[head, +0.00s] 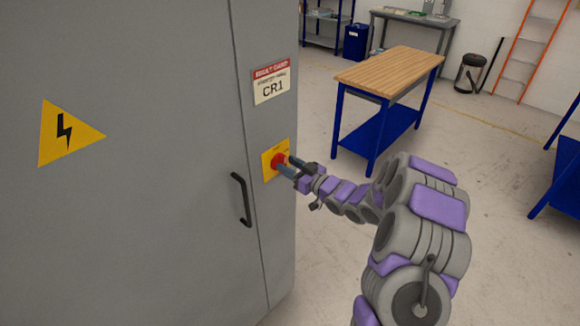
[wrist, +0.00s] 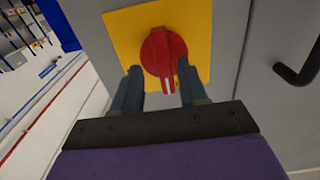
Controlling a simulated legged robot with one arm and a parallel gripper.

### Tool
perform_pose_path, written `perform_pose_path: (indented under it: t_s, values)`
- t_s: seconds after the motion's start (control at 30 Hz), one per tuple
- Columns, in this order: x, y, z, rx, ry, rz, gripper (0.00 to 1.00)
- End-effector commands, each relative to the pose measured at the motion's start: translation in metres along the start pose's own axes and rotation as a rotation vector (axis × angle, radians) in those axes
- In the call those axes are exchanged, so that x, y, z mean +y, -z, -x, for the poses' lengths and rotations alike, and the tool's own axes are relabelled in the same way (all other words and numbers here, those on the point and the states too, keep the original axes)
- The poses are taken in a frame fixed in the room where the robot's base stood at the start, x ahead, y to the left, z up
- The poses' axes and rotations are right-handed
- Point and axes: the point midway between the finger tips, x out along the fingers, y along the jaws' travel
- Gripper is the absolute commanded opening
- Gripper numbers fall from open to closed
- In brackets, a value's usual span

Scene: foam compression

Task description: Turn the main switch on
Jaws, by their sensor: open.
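The main switch is a red rotary knob (wrist: 164,52) on a yellow plate (wrist: 199,27), mounted on a grey cabinet (head: 150,220). In the head view the red knob (head: 278,160) is partly covered by my gripper, on its yellow plate (head: 268,173) below the CR1 label. In the wrist view the knob's grip bar runs nearly up and down, with a white mark at its lower end. My gripper (wrist: 160,82) is open, one finger on each side of the knob's lower part. I cannot tell whether the fingers touch it.
A black door handle (head: 241,200) is left of the switch; it also shows in the wrist view (wrist: 300,62). A CR1 label (head: 271,82) is above. A wooden-topped blue workbench (head: 390,70) stands behind to the right, with open floor around it.

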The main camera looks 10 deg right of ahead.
Motion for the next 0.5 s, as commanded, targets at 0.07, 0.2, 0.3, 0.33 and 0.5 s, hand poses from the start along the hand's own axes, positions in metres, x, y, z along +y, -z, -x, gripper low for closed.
perform_pose_path:
  t_s: [0.07, 0.2, 0.3, 0.33, 0.5]
  values:
    - [-0.0005, 0.0001, -0.0004, 0.0, 0.0, 0.0, 0.43]
    - [-0.0021, -0.0001, -0.0013, -0.002, 0.001, 0.001, 0.41]
    - [-0.0017, -0.0001, -0.001, -0.001, 0.001, 0.001, 0.31]
    - [-0.0014, -0.0001, -0.0008, -0.001, 0.001, 0.0, 0.28]
    - [-0.0005, -0.0001, 0.0, -0.001, 0.001, 0.0, 0.12]
